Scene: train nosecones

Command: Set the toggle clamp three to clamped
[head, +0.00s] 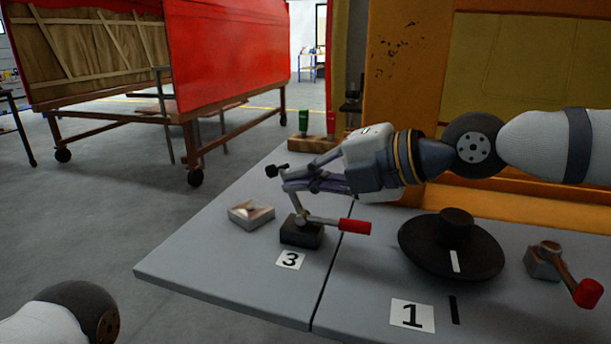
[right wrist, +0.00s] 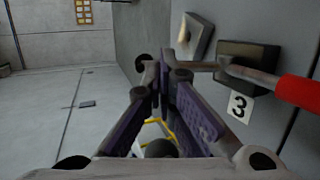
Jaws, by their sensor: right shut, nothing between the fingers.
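Toggle clamp three has a black base (head: 301,234) on the grey table, beside the "3" label (head: 290,260). Its red handle (head: 354,226) lies nearly level, pointing right; the handle also shows in the right wrist view (right wrist: 299,92). The clamp's metal arm rises from the base, and a black round tip (head: 271,171) shows at upper left. My right gripper (head: 287,180) is shut and empty, its fingertips at the raised part of the clamp above the base. In the right wrist view the fingertips (right wrist: 160,72) overlap the clamp's metal, so contact is unclear. My left gripper is out of view.
A pale square block (head: 251,213) sits left of the clamp. A black round dish-like part (head: 452,246) stands to the right, near the "1" label (head: 412,315). Another red-handled clamp (head: 545,262) is at far right. A wooden block with green and red items (head: 312,141) stands behind.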

